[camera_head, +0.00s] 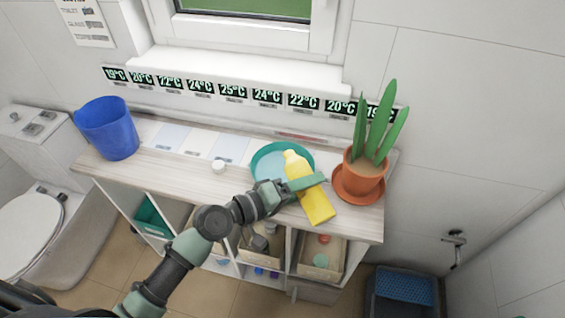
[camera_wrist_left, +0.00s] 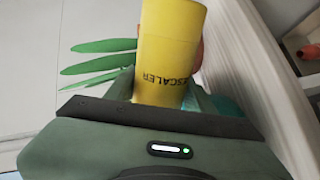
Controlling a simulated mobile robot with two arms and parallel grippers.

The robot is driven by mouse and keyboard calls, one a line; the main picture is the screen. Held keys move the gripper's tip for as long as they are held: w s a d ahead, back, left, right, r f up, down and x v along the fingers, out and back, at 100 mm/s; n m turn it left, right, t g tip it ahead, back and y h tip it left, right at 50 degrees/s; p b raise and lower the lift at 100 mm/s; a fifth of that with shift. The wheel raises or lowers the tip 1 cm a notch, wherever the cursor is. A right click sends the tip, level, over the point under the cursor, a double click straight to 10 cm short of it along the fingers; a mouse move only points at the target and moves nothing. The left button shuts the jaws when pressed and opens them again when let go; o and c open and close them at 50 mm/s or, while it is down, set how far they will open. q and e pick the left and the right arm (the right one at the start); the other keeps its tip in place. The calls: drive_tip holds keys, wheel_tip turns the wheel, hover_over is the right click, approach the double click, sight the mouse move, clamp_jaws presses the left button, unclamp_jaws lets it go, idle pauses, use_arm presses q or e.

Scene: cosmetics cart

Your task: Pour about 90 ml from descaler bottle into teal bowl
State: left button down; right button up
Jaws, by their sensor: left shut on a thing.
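The yellow descaler bottle (camera_head: 317,205) is held tilted in my left gripper (camera_head: 306,184), its narrow top pointing up and left over the teal bowl (camera_head: 268,152). The bowl stands on the cart top and holds something light blue. My left gripper is shut around the bottle's middle. In the left wrist view the bottle (camera_wrist_left: 170,50) fills the upper middle, with its label upside down. I cannot tell whether liquid is flowing from the bottle. My right gripper is not in view.
A potted plant (camera_head: 365,175) in an orange pot and saucer stands right of the bottle. A small white round thing (camera_head: 218,167) lies left of the bowl. A blue bucket (camera_head: 108,130) stands at the left end. The front shelves hold crates.

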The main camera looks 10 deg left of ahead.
use_arm(q)
drive_tip(key=shift+w+a+r+n+p, duration=0.3)
drive_tip(key=shift+w+r+n+p, duration=0.1)
drive_tip(key=shift+r+n+p, duration=0.15)
idle(0.7)
drive_tip(key=shift+n, duration=0.45)
idle(1.9)
